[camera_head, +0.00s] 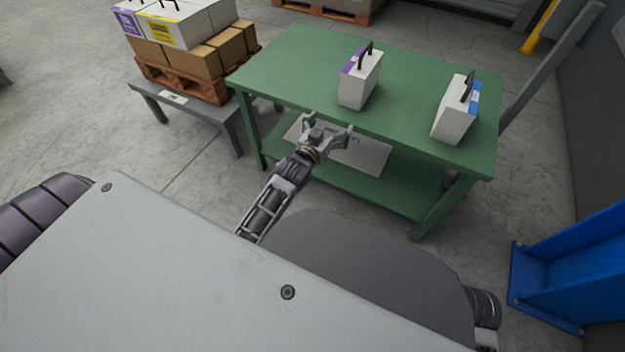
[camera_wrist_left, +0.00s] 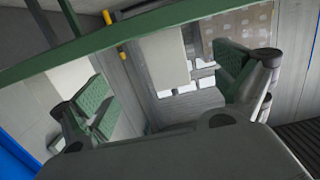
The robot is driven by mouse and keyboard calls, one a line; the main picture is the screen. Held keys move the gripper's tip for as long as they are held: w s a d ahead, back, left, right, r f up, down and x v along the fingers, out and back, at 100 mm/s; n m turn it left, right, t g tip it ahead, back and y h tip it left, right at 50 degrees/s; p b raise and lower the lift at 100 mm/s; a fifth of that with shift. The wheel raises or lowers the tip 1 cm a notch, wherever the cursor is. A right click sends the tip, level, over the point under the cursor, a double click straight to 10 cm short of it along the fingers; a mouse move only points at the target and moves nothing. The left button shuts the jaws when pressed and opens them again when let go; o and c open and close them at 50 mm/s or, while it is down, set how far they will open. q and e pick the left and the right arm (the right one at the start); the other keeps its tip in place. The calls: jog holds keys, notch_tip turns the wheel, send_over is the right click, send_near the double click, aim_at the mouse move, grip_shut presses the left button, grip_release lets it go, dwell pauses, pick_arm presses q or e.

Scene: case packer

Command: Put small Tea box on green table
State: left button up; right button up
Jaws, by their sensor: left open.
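The green table (camera_head: 300,62) stands ahead of me. On it stand two upright white boxes with black handles: one with a purple label (camera_head: 360,82) near the middle, one with a blue label (camera_head: 454,112) at the right. I cannot read which is Tea. My left gripper (camera_head: 329,127) is open and empty at the table's near edge, in front of the purple-labelled box and apart from it. In the left wrist view, the green-padded fingers (camera_wrist_left: 165,95) are spread with nothing between them, and a green bar (camera_wrist_left: 120,35) crosses above. My right gripper is out of view.
A wooden pallet (camera_head: 183,80) on a low grey table (camera_head: 205,112) at the left bears brown cartons (camera_head: 190,60) and white boxes with purple and yellow labels. The green table's lower shelf holds a flat pale sheet (camera_head: 360,152). A blue structure (camera_head: 570,265) stands at the right.

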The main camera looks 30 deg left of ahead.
pick_arm(q)
jog(key=s+d+f+g, duration=0.2)
jog(key=s+f+g, duration=0.2)
jog(key=s, duration=0.5)
jog(key=s+d+f+m+g+h, duration=0.1)
jog(key=s+f+g, duration=0.3)
jog(key=s, duration=0.5)
jog(key=s+d+f+m+g, duration=0.1)
jog(key=s+d+f+g, duration=0.2)
jog(key=s+f, duration=0.3)
jog(key=s+g, duration=0.1)
jog(key=s, duration=0.3)
jog(key=shift+d+g+h, duration=0.3)
jog(key=shift+d+h, duration=0.05)
jog(key=shift+h, duration=0.05)
jog(key=shift+s+a, duration=0.1)
